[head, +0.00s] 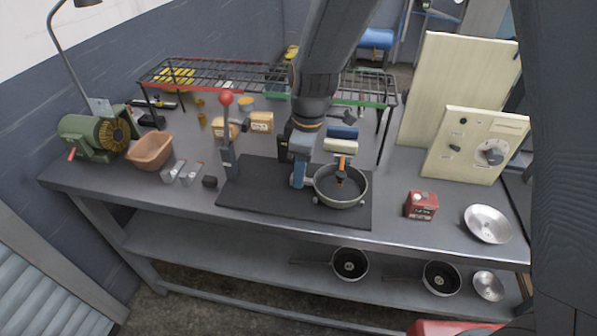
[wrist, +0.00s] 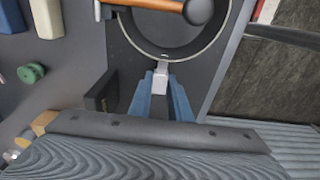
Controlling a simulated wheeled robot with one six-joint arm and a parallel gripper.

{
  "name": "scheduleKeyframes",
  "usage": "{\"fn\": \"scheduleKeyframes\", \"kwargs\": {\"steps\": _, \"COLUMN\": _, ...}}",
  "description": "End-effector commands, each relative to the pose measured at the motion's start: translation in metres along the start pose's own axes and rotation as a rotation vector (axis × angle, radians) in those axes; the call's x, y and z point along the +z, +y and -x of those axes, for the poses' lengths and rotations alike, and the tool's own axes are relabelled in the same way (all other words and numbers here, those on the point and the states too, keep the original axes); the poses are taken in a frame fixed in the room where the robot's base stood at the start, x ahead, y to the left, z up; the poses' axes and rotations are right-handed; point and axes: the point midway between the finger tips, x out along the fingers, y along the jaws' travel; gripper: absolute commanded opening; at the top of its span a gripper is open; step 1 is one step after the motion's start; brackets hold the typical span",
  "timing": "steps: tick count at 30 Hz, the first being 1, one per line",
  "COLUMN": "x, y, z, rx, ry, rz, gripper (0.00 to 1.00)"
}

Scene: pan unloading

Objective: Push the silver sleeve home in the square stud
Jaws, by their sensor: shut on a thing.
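The dark round pan (head: 319,198) stands on the black mat (head: 255,190), and its rim (wrist: 222,30) fills the upper middle of the wrist view. My gripper (head: 298,182) is low at the pan's left side; its blue fingers (wrist: 162,92) are shut on a small silver piece, seemingly the silver sleeve (wrist: 160,80). A narrow light stub, seemingly the square stud (wrist: 165,63), shows between this piece and the pan wall. The sleeve appears in line with the stub. How deep they fit together is hidden. The fingers cover most of the sleeve.
An orange-brown handle with a dark knob (wrist: 198,11) crosses above the pan. A black block (wrist: 100,92) stands close to my fingers. A red-knobbed lever stand (head: 226,98) is left; a red box (head: 421,205) and silver dish (head: 487,224) are right. The mat's left-front part is clear.

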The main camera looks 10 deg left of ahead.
Motion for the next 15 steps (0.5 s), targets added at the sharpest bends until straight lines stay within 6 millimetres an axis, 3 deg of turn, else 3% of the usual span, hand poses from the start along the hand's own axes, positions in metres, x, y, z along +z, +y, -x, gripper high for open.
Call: {"fn": "scheduleKeyframes", "kwargs": {"steps": 15, "x": 0.0067, "y": -0.0002, "z": 0.0006, "rx": 0.0, "ry": 0.0, "rz": -0.001, "gripper": 0.0}}
